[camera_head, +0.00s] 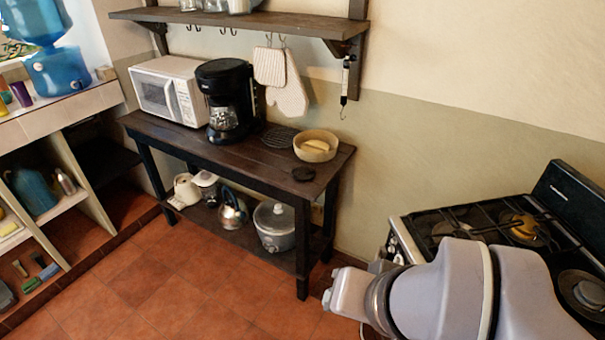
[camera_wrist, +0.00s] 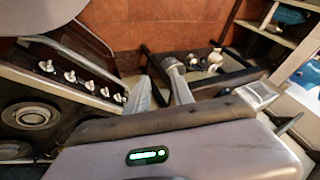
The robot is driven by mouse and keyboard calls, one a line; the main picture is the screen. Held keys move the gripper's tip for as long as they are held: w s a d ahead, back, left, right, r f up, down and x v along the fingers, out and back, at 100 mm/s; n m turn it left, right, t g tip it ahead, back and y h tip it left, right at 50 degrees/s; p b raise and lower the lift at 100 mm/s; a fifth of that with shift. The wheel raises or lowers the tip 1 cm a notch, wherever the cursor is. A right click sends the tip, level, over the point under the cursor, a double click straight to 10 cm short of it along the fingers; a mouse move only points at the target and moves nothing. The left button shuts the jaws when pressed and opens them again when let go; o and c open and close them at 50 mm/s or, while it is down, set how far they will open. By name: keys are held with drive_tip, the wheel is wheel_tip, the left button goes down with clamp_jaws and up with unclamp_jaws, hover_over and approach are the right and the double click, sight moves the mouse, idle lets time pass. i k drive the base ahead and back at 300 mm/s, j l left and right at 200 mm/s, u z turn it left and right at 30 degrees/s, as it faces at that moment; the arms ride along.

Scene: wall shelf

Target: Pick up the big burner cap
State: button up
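A dark, flat, round piece that looks like the big burner cap (camera_head: 303,174) lies on the dark wooden table (camera_head: 265,158), near its front right corner. The cap is not clearly visible in the wrist view. My gripper is not visible in the head view, where only pale links of my arm show at the lower right, apart from the cap. In the wrist view, pale parts of my gripper (camera_wrist: 160,90) show beyond a dark bar. Their tips and the gap between them are unclear, and I see no held object.
A beige bowl (camera_head: 316,146) stands just behind the cap. A black coffee maker (camera_head: 228,100) and white microwave (camera_head: 169,88) stand farther left. The stove (camera_head: 480,222) is at the right, with its knobs in the wrist view (camera_wrist: 80,80). Floor (camera_head: 190,285) before the table is clear.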

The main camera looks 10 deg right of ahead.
sight(300, 173)
drive_tip(key=i+j, duration=0.2)
drive_tip(key=i, duration=0.3)
drive_tip(key=i+j, duration=0.15)
drive_tip(key=i, duration=0.3)
drive_tip(key=i+j+z, duration=0.1)
drive_tip(key=i, duration=0.4)
drive_tip(key=i+j, duration=0.3)
drive_tip(key=i, duration=0.15)
